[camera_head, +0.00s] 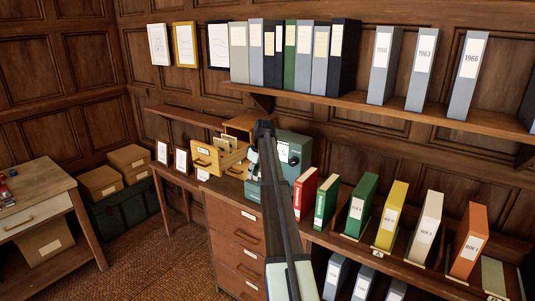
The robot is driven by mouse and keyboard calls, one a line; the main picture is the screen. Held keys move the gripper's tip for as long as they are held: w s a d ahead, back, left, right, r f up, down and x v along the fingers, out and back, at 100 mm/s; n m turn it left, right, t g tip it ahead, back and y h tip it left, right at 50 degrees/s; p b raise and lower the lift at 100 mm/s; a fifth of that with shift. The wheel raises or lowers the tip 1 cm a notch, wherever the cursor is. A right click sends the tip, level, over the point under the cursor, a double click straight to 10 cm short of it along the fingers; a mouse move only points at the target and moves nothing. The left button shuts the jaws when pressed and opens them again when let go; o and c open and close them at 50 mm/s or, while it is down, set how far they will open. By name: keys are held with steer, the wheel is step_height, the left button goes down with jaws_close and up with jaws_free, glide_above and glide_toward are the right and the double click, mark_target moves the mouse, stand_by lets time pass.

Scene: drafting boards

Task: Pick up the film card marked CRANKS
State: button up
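An open wooden card drawer (207,157) stands on the desk at the middle left, with several pale cards (227,143) upright in it. No lettering on the cards is readable, so I cannot tell whether the CRANKS card is among them. My arm reaches up from the bottom centre. What looks like my gripper (263,130) is the dark end of the arm, to the right of the drawer and apart from the cards in the picture. Its fingers are too small and dark to tell open from shut, and I see nothing held in it.
A teal machine (294,150) stands behind and right of my arm. Binders in several colours, such as a yellow one (391,215), line the lower right shelf. A side table (40,186) and boxes (128,158) stand at left; the floor between is clear.

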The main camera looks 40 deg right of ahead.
steer(key=shift+n, duration=0.3)
steer(key=d+r, duration=0.3)
steer(key=d, duration=0.1)
steer(key=d+r, duration=0.3)
steer(key=r, duration=0.1)
steer(key=shift+d, duration=0.4)
steer(key=shift+b+x, duration=2.15)
steer(key=shift+x, duration=3.7)
steer(key=shift+w, duration=0.15)
jaws_close()
steer(key=shift+r, duration=0.45)
step_height(320, 180, up, 12)
steer(key=p, duration=0.5)
